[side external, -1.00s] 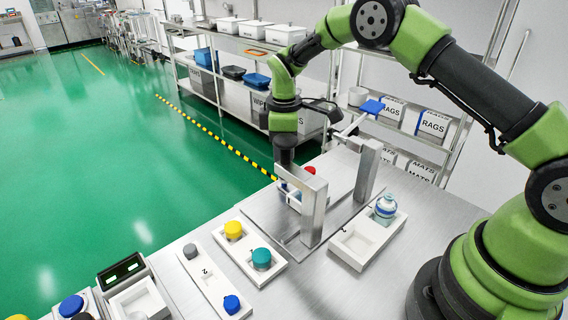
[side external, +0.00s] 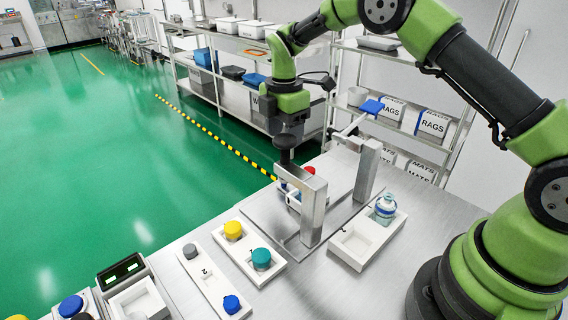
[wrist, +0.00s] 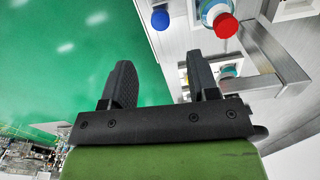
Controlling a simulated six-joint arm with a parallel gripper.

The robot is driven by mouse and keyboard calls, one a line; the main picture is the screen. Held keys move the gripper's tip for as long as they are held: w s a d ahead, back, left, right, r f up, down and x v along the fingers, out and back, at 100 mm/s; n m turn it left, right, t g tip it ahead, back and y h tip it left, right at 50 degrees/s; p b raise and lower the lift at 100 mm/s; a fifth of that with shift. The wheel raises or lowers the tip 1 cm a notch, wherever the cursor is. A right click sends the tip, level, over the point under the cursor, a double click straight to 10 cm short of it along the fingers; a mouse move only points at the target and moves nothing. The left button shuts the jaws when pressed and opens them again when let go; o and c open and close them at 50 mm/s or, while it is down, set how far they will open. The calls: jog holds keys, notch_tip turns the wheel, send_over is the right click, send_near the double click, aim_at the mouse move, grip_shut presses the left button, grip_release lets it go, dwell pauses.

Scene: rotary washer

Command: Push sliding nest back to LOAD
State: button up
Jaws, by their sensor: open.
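The sliding nest (side external: 293,198) is a small white holder, partly hidden behind the near metal upright in the side view. A red cap (side external: 309,170) shows just above it. Any LOAD mark is not readable.
A metal frame (side external: 314,210) with a blue-handled lever (side external: 372,107) stands beside the nest. A white tray (side external: 350,246) holds a blue-and-white bottle (side external: 385,207) at right. Another tray (side external: 240,255) has yellow and teal caps. Bare steel table lies at front right.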

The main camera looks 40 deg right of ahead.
notch_tip(320, 180, down, 10)
jog(key=n, duration=0.4)
dwell(0.3)
jog(key=shift+c, duration=0.2)
